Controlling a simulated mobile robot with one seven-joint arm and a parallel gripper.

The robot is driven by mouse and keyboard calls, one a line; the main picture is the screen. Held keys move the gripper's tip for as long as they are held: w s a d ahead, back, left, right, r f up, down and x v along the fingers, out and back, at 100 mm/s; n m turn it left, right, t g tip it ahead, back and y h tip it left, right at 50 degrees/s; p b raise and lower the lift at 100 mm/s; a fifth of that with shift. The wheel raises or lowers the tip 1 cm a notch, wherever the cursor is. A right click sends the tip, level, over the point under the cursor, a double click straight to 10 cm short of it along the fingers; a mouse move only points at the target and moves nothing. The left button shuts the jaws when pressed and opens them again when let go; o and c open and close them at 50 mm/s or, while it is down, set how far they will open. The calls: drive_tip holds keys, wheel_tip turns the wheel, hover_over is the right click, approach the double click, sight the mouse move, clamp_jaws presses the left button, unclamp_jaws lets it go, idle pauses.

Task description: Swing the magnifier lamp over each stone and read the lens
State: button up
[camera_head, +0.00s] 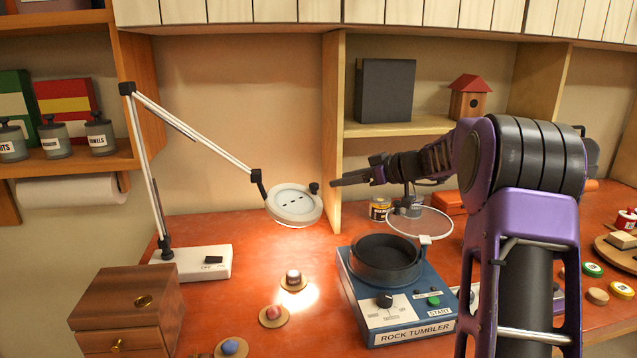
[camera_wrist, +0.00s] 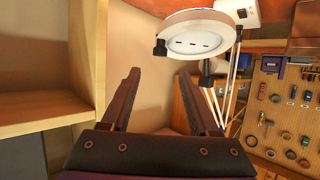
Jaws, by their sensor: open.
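The magnifier lamp (camera_head: 294,204) has a round white head on a jointed white arm above the red-brown bench. Its white base (camera_head: 205,263) stands at the left. A dark knob sits on the head's right edge. The lamp's light falls around a brownish stone (camera_head: 293,277) on a round coaster. A reddish stone (camera_head: 273,312) and a blue stone (camera_head: 229,346) sit on coasters nearer the front. My gripper (camera_head: 333,183) is open and empty, just right of the lamp head. In the wrist view, the lamp head (camera_wrist: 190,35) is beyond and above my open fingers (camera_wrist: 162,90).
A blue rock tumbler (camera_head: 405,325) with a dark bowl stands right of the stones. A wooden drawer box (camera_head: 125,315) is at the front left. A shelf divider (camera_head: 333,130) rises close behind my gripper. Jars (camera_head: 379,208) stand behind the tumbler.

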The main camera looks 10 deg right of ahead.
sight(315, 184)
drive_tip(key=p+x, duration=0.1)
drive_tip(key=x, duration=0.8)
clamp_jaws()
idle(1.2)
